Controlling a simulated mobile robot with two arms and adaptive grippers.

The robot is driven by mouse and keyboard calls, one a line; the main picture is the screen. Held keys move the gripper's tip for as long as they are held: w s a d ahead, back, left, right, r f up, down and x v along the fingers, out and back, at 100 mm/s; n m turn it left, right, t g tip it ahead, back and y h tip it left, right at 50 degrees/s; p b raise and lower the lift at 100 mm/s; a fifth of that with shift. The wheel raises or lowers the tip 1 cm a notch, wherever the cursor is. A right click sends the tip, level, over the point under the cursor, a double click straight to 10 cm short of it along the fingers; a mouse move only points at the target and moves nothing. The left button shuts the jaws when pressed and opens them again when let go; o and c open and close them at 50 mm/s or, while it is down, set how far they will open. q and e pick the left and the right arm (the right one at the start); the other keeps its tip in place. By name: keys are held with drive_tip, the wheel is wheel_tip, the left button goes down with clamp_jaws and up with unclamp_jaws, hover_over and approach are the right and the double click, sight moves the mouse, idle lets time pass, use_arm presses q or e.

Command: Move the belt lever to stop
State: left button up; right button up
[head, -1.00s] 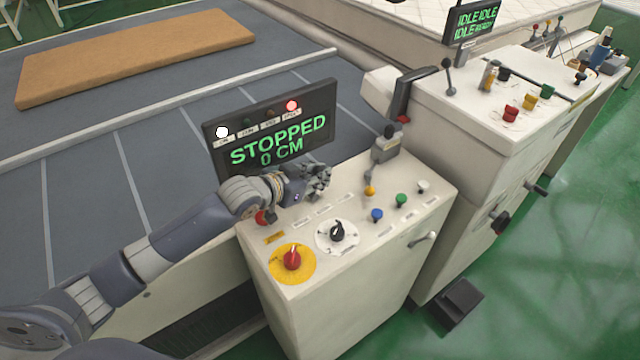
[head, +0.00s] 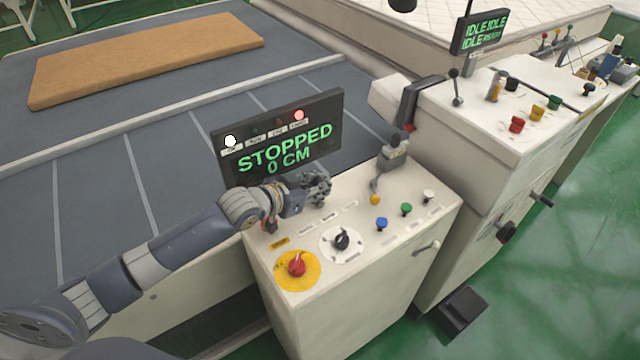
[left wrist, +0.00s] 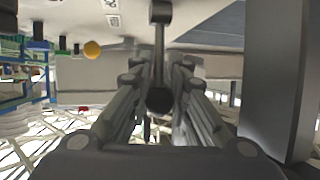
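My left gripper (head: 318,187) is low over the control console (head: 330,310), just in front of the display (head: 285,148) that reads STOPPED, 0 CM. In the left wrist view, a lever with a dark ball knob (left wrist: 159,100) lies between the fingers of this gripper (left wrist: 158,85). The fingers stand apart on both sides of it; firm contact cannot be made out. In the head view the hand hides whatever is between the fingers, and I cannot read the lever's labels. My right gripper is not in view.
A red knob (head: 297,264), a black dial (head: 341,240) and blue (head: 382,223), green (head: 406,208) and white buttons are on the console. A brown mattress (head: 150,60) lies on the belt.

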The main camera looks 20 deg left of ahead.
use_arm(q)
drive_tip(key=o, duration=0.4)
drive_tip(key=shift+s, duration=0.1)
drive_tip(key=shift+o, duration=0.6)
drive_tip(key=shift+s+r, duration=0.15)
drive_tip(key=shift+a, duration=0.1)
drive_tip(key=v, duration=1.2)
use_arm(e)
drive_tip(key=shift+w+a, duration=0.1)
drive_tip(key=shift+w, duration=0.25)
